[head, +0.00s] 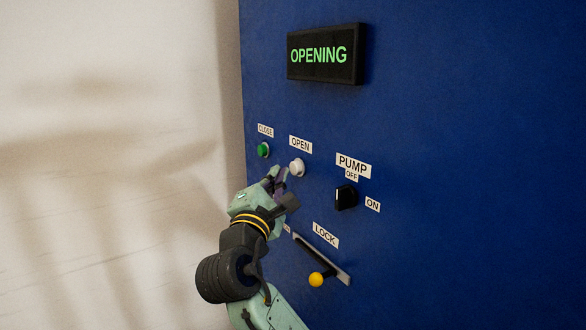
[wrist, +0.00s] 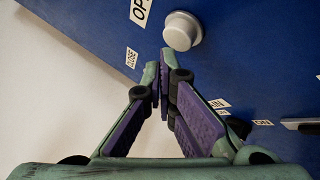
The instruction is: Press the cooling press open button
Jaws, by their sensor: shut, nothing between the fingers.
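The white open button (head: 297,167) sits on the blue panel under the label OPEN (head: 300,144). It also shows large in the wrist view (wrist: 182,31), just beyond my fingertips. My gripper (head: 276,175) is shut and empty, with its tips just below and left of the button in the head view. In the wrist view my fingertips (wrist: 166,62) are close to the button's edge; I cannot tell whether they touch it. The display (head: 325,54) above reads OPENING in green.
A green button (head: 263,149) labelled CLOSE is left of the open button. A black pump knob (head: 346,197) is to the right. A pale wall (head: 110,160) is at left.

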